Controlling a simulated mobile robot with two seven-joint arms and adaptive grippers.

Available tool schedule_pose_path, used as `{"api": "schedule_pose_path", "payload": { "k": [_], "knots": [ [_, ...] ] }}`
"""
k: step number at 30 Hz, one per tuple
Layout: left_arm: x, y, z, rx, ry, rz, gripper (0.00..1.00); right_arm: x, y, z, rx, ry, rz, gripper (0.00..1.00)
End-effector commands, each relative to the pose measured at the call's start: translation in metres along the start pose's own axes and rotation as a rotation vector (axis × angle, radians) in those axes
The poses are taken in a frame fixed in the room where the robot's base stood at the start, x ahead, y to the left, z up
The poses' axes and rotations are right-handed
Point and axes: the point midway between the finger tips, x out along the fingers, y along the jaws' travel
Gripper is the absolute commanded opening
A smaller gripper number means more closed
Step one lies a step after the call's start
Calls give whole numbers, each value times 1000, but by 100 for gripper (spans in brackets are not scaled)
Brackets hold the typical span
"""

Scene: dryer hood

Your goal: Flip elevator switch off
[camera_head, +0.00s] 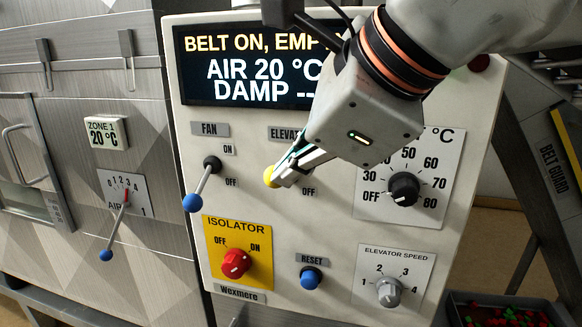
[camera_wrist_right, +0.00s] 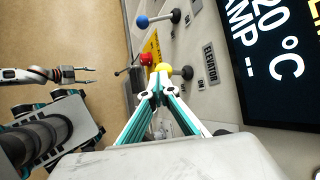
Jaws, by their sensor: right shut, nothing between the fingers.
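The elevator switch has a yellow ball tip (camera_head: 270,177) on the panel under a partly covered ELEVATOR label. It also shows in the right wrist view (camera_wrist_right: 164,70); its lever seems to stick outward, not hanging as low as the fan lever. My right gripper (camera_head: 281,179) is shut and empty, its tips close beside the yellow ball. I cannot tell whether they touch. The gripper hides the lever's base and ON mark in the head view; the OFF mark (camera_head: 308,191) shows below. My left gripper (camera_wrist_right: 88,75) shows in the right wrist view, fingers apart, away from the panel.
The fan lever (camera_head: 193,202) with a blue ball hangs left of the elevator switch. Below are the red isolator knob (camera_head: 235,263) and blue reset button (camera_head: 311,277). The temperature dial (camera_head: 404,188) is to the right. The display (camera_head: 235,65) above reads BELT ON.

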Motion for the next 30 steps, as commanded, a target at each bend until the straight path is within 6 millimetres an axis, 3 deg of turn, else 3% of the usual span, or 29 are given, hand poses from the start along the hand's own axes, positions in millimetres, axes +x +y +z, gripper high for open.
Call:
{"api": "schedule_pose_path", "payload": {
  "k": [9, 30],
  "knots": [
    [12, 4, 32, 14, -27, 1, 40, 17, 22, -11, -22, 3, -30, 0],
    [29, -10, 40, 52, -17, -26, 40, 52, 49, -33, -21, 1, -31, 0]
  ]
}}
